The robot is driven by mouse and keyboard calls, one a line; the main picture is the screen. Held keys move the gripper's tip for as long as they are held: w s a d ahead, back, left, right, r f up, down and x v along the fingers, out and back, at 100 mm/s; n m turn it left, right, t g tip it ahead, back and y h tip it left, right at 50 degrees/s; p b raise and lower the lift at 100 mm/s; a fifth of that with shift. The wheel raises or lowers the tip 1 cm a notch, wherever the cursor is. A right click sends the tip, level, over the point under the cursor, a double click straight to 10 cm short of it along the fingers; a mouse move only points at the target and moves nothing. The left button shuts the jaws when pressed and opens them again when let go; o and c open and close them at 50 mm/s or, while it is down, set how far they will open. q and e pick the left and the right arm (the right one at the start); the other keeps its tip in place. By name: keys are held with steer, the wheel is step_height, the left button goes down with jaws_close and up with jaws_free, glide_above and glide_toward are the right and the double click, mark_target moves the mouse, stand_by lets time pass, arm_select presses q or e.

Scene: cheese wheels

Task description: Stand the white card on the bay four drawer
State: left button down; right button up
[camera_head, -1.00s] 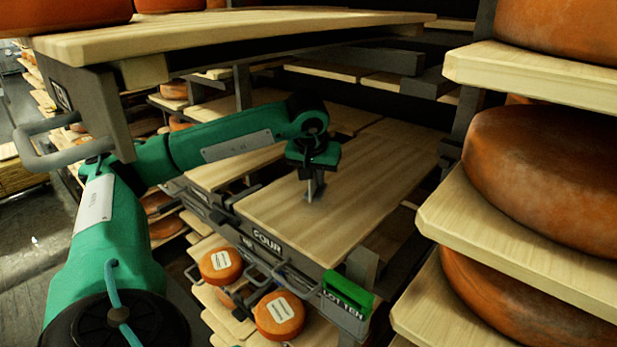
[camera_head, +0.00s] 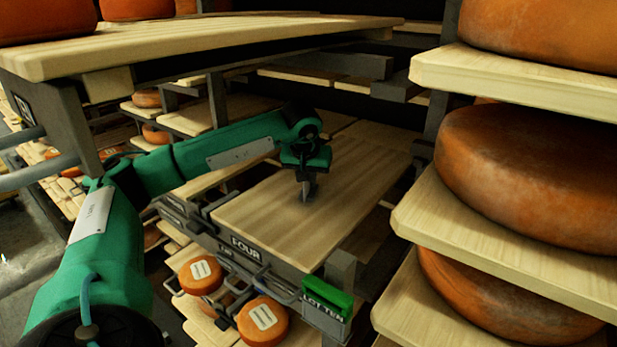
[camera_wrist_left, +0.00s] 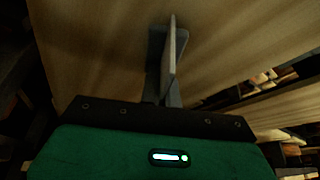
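The bay four drawer is a pale wooden board (camera_head: 345,185) with a dark front labelled FOUR (camera_head: 246,248). It is pulled out from the rack. My left gripper (camera_head: 307,188) points down over the middle of the board, its tips at or very close to the wood. In the left wrist view a thin pale plate, seen nearly edge-on, stands between the dark fingers; it looks like the white card (camera_wrist_left: 172,50). The fingers are close together on it. Whether its lower edge touches the board is not clear. My right gripper is out of view.
A holder labelled LOT TEN with a green top (camera_head: 327,298) hangs at the drawer's front right corner. Large cheese wheels (camera_head: 520,170) sit on shelves at right. A wooden shelf (camera_head: 200,45) extends above my left arm. Labelled cheeses (camera_head: 262,320) lie below the drawer.

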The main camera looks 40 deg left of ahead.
arm_select(q)
steer(key=shift+f, duration=0.1)
stand_by(0.4)
steer(key=shift+f, duration=0.25)
steer(key=c, duration=1.6)
jaws_free()
steer(key=shift+o, duration=0.2)
steer(key=shift+d+r+b, duration=0.1)
steer(key=shift+r+b, duration=0.15)
steer(key=shift+b, duration=0.15)
steer(key=b+v, duration=0.2)
steer(key=v, duration=0.4)
steer(key=shift+s+r, duration=0.1)
steer(key=shift+s, duration=0.05)
steer(key=shift+s+r, duration=0.1)
steer(key=shift+r, duration=0.2)
steer(key=shift+d, duration=0.1)
